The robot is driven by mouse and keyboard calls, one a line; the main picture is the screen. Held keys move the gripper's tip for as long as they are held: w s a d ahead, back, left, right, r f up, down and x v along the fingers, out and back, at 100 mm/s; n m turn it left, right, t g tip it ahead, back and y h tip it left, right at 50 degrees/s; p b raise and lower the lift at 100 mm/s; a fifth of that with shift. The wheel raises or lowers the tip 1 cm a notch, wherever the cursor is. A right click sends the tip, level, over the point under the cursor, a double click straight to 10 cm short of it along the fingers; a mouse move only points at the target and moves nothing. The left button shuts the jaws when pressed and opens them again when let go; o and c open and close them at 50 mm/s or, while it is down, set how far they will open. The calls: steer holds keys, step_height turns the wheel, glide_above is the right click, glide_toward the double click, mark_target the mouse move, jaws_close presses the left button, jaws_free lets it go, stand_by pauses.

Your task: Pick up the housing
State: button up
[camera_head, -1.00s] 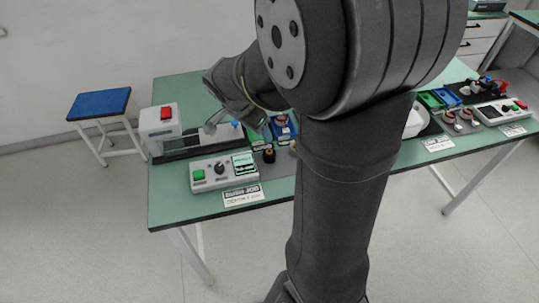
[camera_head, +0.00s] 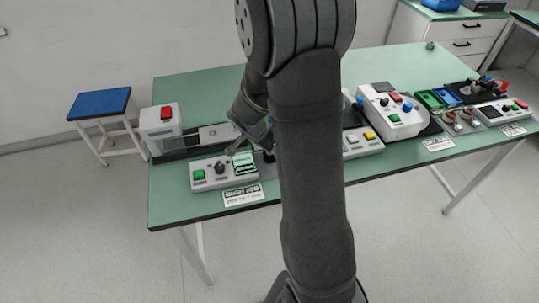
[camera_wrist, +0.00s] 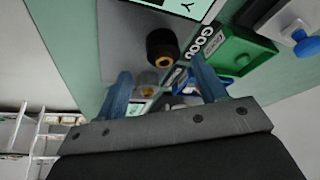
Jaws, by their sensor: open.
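A black cylinder with a brass-coloured centre (camera_wrist: 162,46) stands on a grey mat in the wrist view; it may be the housing, but I cannot tell for sure. A small metallic round piece (camera_wrist: 149,80) shows nearer, between the fingers. My gripper (camera_wrist: 161,76) is open in the wrist view, its two blue-grey fingers apart, with nothing visibly held between them. The cylinder appears beyond the fingertips, apart from them. In the head view my arm hides most of the gripper and the spot where these parts stand.
A green tray (camera_wrist: 238,48) and a partly hidden blue tray (camera_wrist: 188,88) lie beside the mat. A control box with a green button (camera_head: 224,172) and a machine with a red button (camera_head: 160,120) stand at left. White units (camera_head: 393,112) stand at right.

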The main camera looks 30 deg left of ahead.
steer(key=shift+a+x, duration=0.15)
steer(key=shift+x, duration=0.95)
steer(key=shift+a+x, duration=0.15)
steer(key=shift+x, duration=0.95)
steer(key=shift+w, duration=0.1)
steer(key=shift+c, duration=0.5)
steer(key=c, duration=1)
